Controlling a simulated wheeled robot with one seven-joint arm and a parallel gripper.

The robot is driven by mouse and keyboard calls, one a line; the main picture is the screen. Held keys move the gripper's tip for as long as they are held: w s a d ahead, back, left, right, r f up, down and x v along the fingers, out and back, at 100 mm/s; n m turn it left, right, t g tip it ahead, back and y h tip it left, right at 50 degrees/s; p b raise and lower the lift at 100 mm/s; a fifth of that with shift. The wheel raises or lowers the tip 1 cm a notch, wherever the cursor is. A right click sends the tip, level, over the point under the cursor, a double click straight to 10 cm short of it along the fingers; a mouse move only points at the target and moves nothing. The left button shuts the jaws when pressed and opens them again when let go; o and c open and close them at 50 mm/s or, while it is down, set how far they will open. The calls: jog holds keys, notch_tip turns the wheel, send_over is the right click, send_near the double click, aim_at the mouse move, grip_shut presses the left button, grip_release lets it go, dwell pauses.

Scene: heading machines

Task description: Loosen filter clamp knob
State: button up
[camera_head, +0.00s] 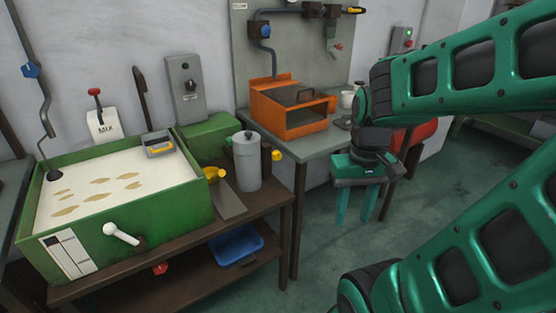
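A grey cylindrical canister (247,165), which looks like the filter, stands upright on the brown bench right of the green tank. A yellow knob (277,155) sticks out from its right side, and a small dark fitting (249,135) sits at its top. I cannot tell for sure which is the clamp knob. My gripper (355,218) points down in free space, to the right of the canister and apart from it. Its two green fingers are spread with nothing between them.
A green tank (160,220) of pale liquid with a white lever (121,233) stands at left. A grey table (300,147) with an orange box (290,108) is behind. A yellow handle (215,173) sits beside the canister, above a blue bin (236,244). Floor (310,270) is clear.

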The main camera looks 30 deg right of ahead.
jog(key=w+a+f+n+t+y, duration=0.3)
jog(key=w+a+f+n+y, duration=0.15)
jog(key=w+f, duration=0.6)
jog(key=w+a+f+n+t+y, duration=0.3)
jog(key=w+a+f+n, duration=0.15)
jog(key=w+f, duration=0.6)
jog(key=m+t+h, duration=0.7)
jog(key=m+t, duration=0.1)
jog(key=t, duration=0.4)
send_near(279, 156)
jog(key=w, duration=0.9)
jog(key=shift+a, duration=0.1)
